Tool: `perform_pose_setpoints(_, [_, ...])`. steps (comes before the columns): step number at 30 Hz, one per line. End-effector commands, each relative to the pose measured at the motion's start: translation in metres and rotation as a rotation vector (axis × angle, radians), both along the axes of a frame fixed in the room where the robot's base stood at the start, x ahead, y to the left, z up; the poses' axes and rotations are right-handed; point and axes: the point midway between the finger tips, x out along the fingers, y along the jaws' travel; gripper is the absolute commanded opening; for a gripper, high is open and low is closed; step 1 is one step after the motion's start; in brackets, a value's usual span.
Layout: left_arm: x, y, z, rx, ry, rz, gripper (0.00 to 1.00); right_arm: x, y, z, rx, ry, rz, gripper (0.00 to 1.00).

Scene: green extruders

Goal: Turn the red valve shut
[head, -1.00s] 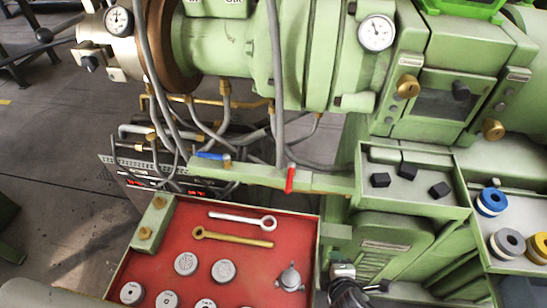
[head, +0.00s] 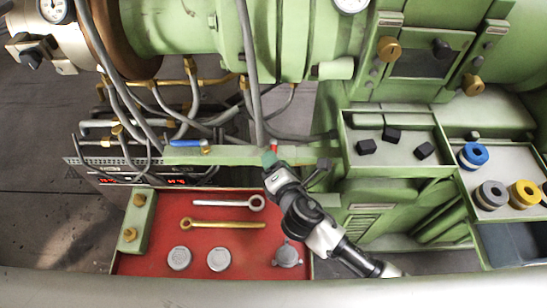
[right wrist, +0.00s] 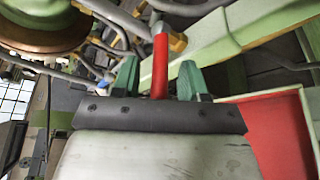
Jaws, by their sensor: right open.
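The red valve handle (head: 275,147) is at the green beam (head: 225,156) below the machine; in the head view only a small red tip shows above my right gripper (head: 270,159). In the right wrist view the red handle (right wrist: 160,65) stands upright between the two green fingertips of my right gripper (right wrist: 159,80). The fingers are open on either side of it, with visible gaps. The handle's lower end is hidden behind the dark gripper body. My left gripper is not in view.
A blue-handled valve (head: 187,147) sits left on the same beam. Hoses and pipes run behind it. Below is a red tray (head: 165,215) with a silver wrench (head: 228,202), a brass wrench (head: 222,224) and round caps. A parts tray (head: 435,165) stands right.

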Motion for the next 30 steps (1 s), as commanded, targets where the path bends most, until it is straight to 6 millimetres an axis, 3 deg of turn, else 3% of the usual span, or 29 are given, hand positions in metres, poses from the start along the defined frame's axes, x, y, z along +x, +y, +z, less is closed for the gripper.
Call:
perform_pose_setpoints(5, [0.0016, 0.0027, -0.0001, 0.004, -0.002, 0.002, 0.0, 0.0132, 0.0044, -0.0031, 0.001, 0.001, -0.002, 0.43])
perform_pose_setpoints(14, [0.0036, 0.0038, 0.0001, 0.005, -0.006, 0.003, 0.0, 0.0146, 0.0049, -0.0037, 0.001, 0.001, -0.001, 0.43])
perform_pose_setpoints(22, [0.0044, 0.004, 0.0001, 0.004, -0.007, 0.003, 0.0, 0.0144, 0.0048, -0.0038, 0.001, 0.002, -0.001, 0.02])
perform_pose_setpoints(30, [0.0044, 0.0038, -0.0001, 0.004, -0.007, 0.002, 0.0, 0.0143, 0.0048, -0.0041, 0.001, 0.002, -0.003, 0.0])
